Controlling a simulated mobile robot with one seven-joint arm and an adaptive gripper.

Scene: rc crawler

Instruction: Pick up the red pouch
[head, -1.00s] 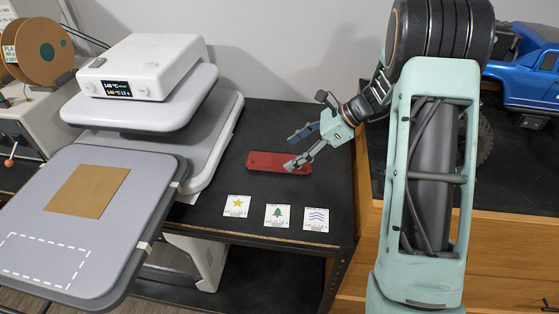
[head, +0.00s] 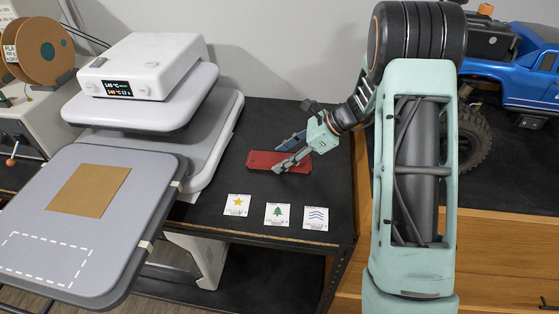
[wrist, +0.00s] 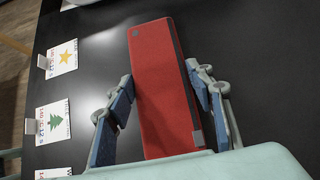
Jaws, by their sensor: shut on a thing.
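The red pouch (head: 262,158) lies flat on the black tabletop in the head view, long and narrow. In the wrist view the pouch (wrist: 158,60) runs up the picture, with a dark strip along its right edge. My gripper (head: 283,159) is down at the pouch's right part. In the wrist view my gripper (wrist: 159,80) has one finger against each long side of the pouch, shut on it. The pouch's near end is partly hidden by the gripper body. No gap shows under the pouch.
Three cards with a star (head: 236,205), tree (head: 277,215) and waves (head: 315,218) lie in front of the pouch. A heat press (head: 150,65) with a grey platen (head: 120,255) stands left. A blue crawler truck (head: 530,75) is right.

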